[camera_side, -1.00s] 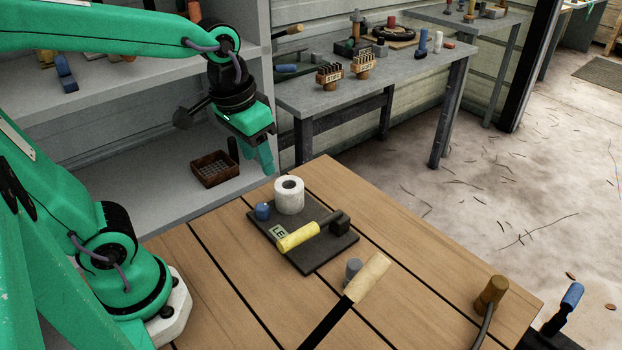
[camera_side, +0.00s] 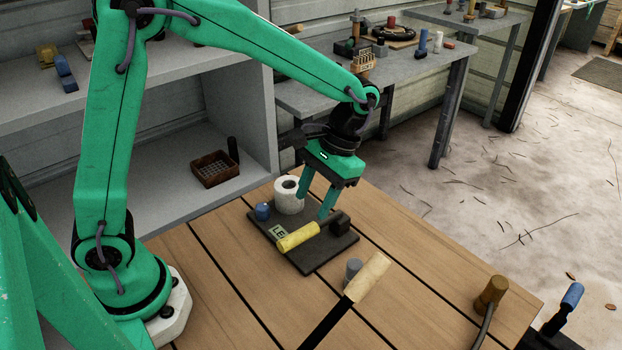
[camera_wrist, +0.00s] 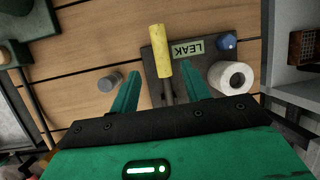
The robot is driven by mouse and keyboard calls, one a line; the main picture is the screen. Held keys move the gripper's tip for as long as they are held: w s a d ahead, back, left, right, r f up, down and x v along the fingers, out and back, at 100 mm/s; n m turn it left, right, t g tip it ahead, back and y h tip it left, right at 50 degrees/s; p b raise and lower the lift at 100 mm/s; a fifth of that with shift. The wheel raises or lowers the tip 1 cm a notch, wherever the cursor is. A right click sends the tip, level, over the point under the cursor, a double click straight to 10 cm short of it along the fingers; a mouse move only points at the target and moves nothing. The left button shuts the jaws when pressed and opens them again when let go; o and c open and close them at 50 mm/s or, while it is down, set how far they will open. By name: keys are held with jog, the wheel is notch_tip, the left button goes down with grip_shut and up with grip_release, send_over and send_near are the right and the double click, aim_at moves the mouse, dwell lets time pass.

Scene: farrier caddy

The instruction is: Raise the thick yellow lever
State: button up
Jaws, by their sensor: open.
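The thick yellow lever (camera_side: 297,237) lies low over a dark base plate (camera_side: 320,260), its dark rod running to a black block (camera_side: 340,223) at the plate's right end. It also shows in the wrist view (camera_wrist: 161,50), with the rod (camera_wrist: 167,90) below it, beside a label reading LEAK (camera_wrist: 187,48). My gripper (camera_side: 318,208) is open and empty, above the plate near the rod. In the wrist view its two fingers (camera_wrist: 163,86) stand apart on either side of the rod. The rod's far end is hidden behind my gripper there.
A white roll (camera_side: 288,200) and a blue knob (camera_side: 263,211) stand beside the lever. A grey cylinder (camera_side: 353,268) and a wooden-handled tool (camera_side: 367,277) are in front. A brown plug with a cable (camera_side: 490,293) is at right. The table's left front is clear.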

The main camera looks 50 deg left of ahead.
aim_at(302, 233)
jog(key=shift+w+d+f+g, duration=0.2)
jog(key=shift+d+f+g, duration=0.1)
jog(key=shift+f, duration=0.35)
jog(key=shift+f, duration=0.1)
jog(key=shift+a+x, duration=0.15)
jog(key=shift+x, duration=1.75)
jog(key=shift+a+x, duration=0.15)
jog(key=shift+x, duration=1.7)
grip_shut()
